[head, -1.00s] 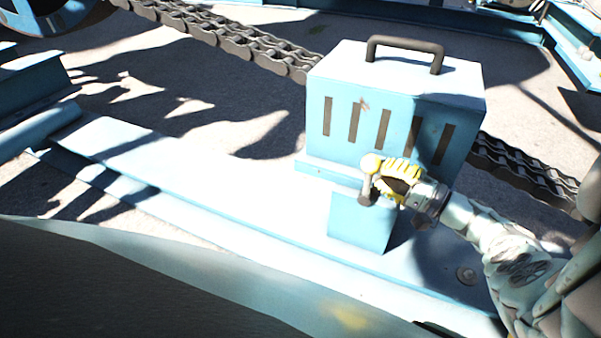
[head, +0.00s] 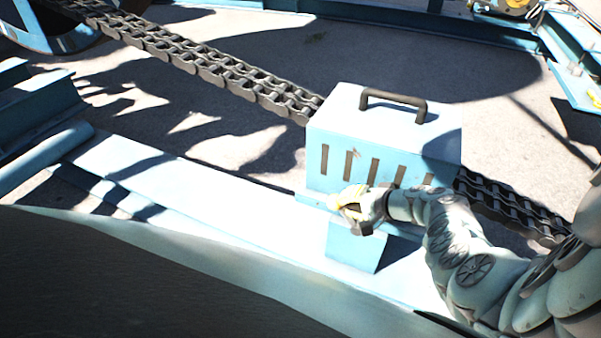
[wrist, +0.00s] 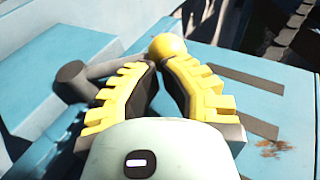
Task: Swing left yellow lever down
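The yellow lever's round knob (wrist: 168,47) shows in the wrist view just beyond my fingertips. Its grey shaft runs left from the knob, partly behind my left finger, to a dark round hub (wrist: 72,75). My gripper (wrist: 160,66) has two yellow-and-black fingers whose tips curve close together against the near side of the knob. A narrow gap shows between them, and whether they press on the lever is hidden. In the head view my gripper (head: 350,201) is at the lever in front of the light-blue box and covers most of it.
The blue slotted box (head: 340,125) with a dark handle (head: 393,103) stands behind the lever. A heavy chain (head: 215,65) runs to the box from the upper left. A blue beam (head: 230,195) lies along the front, with open ground beyond.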

